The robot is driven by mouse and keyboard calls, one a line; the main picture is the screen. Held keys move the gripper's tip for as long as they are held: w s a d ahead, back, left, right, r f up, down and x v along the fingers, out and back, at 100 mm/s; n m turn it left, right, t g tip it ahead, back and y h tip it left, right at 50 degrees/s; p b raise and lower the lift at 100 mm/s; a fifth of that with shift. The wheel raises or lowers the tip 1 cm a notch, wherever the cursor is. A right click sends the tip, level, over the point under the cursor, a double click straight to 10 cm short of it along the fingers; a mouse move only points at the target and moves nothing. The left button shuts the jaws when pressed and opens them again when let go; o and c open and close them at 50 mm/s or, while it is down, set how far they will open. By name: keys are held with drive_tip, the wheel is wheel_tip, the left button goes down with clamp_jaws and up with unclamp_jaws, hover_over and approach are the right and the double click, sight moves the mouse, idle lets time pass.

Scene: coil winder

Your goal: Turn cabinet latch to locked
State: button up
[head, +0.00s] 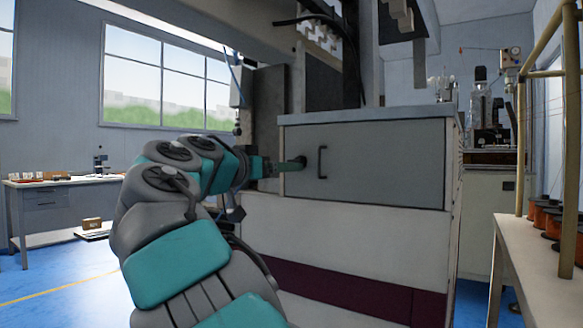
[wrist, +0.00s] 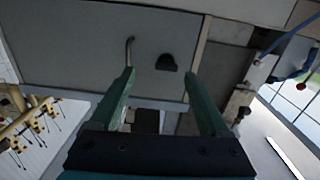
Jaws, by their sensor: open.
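The grey cabinet door (head: 385,165) is closed flush in the cabinet front in the head view. The dark latch knob (wrist: 166,62) sits on the door in the wrist view, beside the bar handle (wrist: 129,50). My gripper (wrist: 161,73) is open and empty, its two green fingers pointing at the door. The latch lies between the finger lines and appears just beyond the tips. The left finger overlaps the handle's end in the picture; I cannot tell whether they touch. In the head view my gripper (head: 300,163) is at the door's left side and covers the latch.
The bar handle (head: 322,162) stands out close to the right of my gripper in the head view. A bench with orange spools (head: 548,215) is at the right. A table (head: 60,190) stands at the far left, with blue floor clear before it.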

drive_tip(key=a+p+x, duration=0.1)
drive_tip(key=x, duration=0.6)
drive_tip(key=shift+w+r, duration=0.3)
drive_tip(key=shift+r, duration=0.3)
clamp_jaws()
